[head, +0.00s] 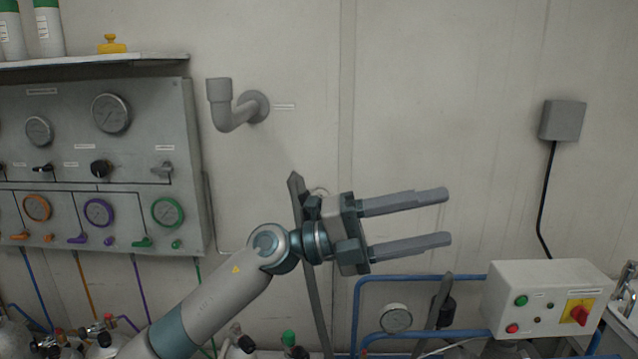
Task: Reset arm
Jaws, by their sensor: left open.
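My left gripper (448,218) is in the middle of the head view, at the end of my left arm coming in from the lower left. Its two long grey fingers point right and are spread apart with nothing between them. It is in front of the pale wall and touches nothing that I can see. My right gripper does not show.
A grey air panel (135,143) with gauges and knobs is on the left wall under a shelf (95,60). A grey pipe elbow (236,115) juts from the wall. A control box (545,278) and blue rails (420,279) are lower right. The upper right wall is mostly clear.

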